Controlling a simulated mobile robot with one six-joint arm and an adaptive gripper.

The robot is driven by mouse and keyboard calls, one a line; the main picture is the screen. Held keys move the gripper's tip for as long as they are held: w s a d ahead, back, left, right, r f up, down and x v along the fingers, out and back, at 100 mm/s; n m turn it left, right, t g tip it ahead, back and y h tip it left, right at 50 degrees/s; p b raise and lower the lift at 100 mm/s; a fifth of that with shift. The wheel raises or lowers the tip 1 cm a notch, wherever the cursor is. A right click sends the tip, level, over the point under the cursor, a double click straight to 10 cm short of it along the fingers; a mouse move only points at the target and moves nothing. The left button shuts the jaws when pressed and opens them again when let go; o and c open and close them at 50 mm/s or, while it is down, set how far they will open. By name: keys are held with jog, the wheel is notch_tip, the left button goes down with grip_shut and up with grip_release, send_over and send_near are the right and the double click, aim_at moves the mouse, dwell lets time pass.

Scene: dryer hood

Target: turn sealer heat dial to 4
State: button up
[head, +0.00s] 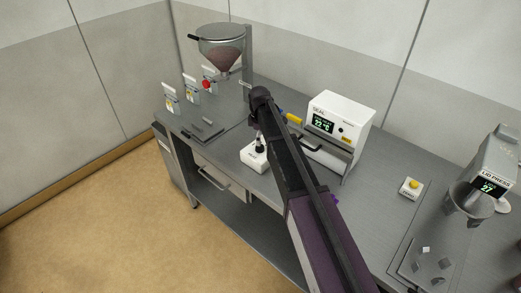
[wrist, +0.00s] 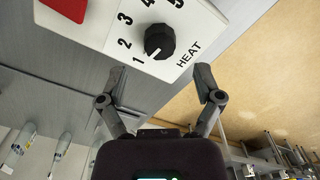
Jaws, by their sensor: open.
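The heat dial (wrist: 159,41) is a round black ribbed knob on a white panel (wrist: 105,28) marked HEAT, with the numbers 1 to 5 around it. Its pale mark seems to point down-left, near the 1. My gripper (wrist: 160,80) is open and empty in the wrist view, its two fingers apart on either side just below the dial and not around it. In the head view a small white box (head: 248,160) sits near the bench's front edge under the end of my arm. The gripper's fingers cannot be made out there.
The white sealer (head: 342,112) with a lit display stands behind my arm. A hopper (head: 221,46) stands at the back left. A yellow-button box (head: 410,188) and the lid press (head: 491,168) are at right. A red patch (wrist: 70,8) lies beside the dial.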

aim_at(260, 148)
jog(key=shift+f+b, duration=1.95)
jog(key=shift+f, duration=0.3)
jog(key=c, duration=1.2)
